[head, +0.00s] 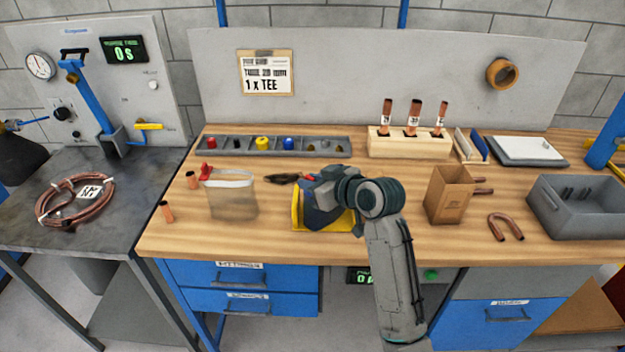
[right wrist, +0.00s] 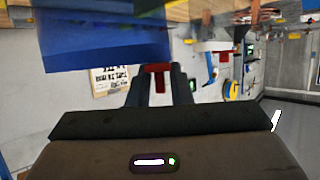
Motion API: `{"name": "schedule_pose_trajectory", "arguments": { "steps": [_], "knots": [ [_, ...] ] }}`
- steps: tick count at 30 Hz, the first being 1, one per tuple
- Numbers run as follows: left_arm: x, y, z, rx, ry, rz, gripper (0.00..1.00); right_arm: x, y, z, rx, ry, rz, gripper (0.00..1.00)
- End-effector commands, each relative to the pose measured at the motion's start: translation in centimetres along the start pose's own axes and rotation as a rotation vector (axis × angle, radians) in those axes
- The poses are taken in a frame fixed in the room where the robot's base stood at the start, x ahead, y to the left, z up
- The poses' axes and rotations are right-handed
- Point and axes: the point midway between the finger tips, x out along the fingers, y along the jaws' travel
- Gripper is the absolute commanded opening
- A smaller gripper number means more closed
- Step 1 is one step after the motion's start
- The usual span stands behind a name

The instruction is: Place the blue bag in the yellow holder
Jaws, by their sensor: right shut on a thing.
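The blue bag (head: 322,218) is at the front middle of the bench in the head view, partly hidden by my right gripper and wrist. The yellow holder (head: 297,212) shows around its left, lower and right edges. I cannot tell whether the bag is inside the holder or just above it. My right gripper (head: 312,192) is shut on the blue bag at its upper part. My left gripper is not in view.
A clear bag (head: 232,197) stands left of the holder, and a brown paper bag (head: 449,195) stands to the right. A parts tray (head: 215,146) and a wooden tube block (head: 410,147) are behind. A grey bin (head: 585,213) is at the far right.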

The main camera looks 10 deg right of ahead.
Motion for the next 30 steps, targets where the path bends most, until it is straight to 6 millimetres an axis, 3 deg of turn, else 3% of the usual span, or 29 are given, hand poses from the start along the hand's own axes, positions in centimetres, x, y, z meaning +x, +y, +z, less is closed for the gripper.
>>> {"name": "schedule_pose_trajectory", "arguments": {
  "steps": [7,8,11,22,26,30],
  "knots": [
    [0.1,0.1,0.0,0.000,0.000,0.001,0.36,0.1,0.0,0.1,0.000,0.000,0.000,0.00],
    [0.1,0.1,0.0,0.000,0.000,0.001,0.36,0.1,0.0,0.2,0.000,0.000,0.000,0.20],
    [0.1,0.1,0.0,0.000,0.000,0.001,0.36,0.1,0.0,0.1,0.000,0.000,0.000,0.40],
    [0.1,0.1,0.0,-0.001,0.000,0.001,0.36,-0.3,0.0,0.0,-0.001,0.000,0.000,0.40],
    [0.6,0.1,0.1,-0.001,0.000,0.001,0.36,-2.0,0.1,0.1,-0.003,0.001,0.002,0.40],
    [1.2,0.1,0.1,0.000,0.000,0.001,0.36,-5.2,0.1,0.1,-0.007,0.001,0.003,0.40]
  ]
}}
